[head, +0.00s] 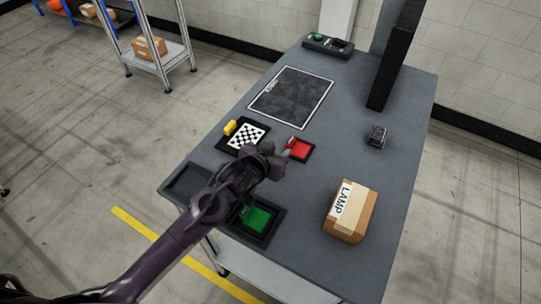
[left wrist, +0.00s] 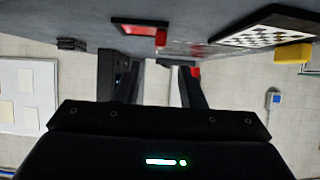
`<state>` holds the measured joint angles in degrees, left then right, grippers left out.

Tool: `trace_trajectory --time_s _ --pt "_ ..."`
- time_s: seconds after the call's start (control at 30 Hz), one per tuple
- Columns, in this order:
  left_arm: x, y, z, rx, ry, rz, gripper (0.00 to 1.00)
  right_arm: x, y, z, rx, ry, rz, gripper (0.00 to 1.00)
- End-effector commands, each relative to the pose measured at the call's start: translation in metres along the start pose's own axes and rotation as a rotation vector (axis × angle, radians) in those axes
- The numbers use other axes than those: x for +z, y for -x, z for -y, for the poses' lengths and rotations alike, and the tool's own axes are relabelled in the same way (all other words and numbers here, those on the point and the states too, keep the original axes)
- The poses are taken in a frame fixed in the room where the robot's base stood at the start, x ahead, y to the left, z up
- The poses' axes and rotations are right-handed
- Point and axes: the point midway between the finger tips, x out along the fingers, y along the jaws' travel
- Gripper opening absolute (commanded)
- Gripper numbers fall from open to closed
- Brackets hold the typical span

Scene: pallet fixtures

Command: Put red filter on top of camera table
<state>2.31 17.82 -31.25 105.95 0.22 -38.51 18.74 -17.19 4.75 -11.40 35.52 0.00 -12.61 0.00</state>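The red filter (head: 300,150) lies as a flat red square in a black frame on the grey table, right of the checkerboard. In the left wrist view a red panel in a dark frame (left wrist: 140,29) shows at the top, with a clear plate and small red pieces beside it. My left gripper (head: 285,148) is at the left edge of the red filter, low over the table. In the left wrist view its fingers (left wrist: 160,82) stand apart with a bright gap between them. Whether they touch the filter is unclear. My right gripper is not in view. I cannot identify the camera table for certain.
A checkerboard (head: 246,135) with a yellow block (head: 229,127), a green square (head: 258,219) in a black tray, a LAMP box (head: 350,212), a small black device (head: 376,136) and a white-edged dark panel (head: 290,96) occupy the table. A tall black panel (head: 396,58) stands behind.

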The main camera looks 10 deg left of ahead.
Motion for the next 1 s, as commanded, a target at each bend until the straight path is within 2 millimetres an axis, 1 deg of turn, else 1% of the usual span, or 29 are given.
trace_trajectory --time_s 0.03,0.1,0.2,0.3,0.43,1.0 --pt "0.002 0.009 0.0 0.0 -0.001 -0.001 0.36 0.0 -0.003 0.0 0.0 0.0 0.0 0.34" --pt "0.001 0.019 0.0 0.0 0.0 0.0 0.36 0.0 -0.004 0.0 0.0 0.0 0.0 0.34" --pt "0.001 0.03 0.0 0.0 -0.001 0.0 0.36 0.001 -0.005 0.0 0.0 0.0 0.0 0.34" --pt "0.0 0.036 0.0 0.0 0.0 0.0 0.36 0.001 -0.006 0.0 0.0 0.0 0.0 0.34" --pt "0.0 0.039 0.0 -0.001 0.0 0.0 0.36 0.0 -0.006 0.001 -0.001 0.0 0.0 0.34" --pt "0.0 0.039 0.0 0.0 0.0 0.0 0.36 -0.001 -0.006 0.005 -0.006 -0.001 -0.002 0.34"
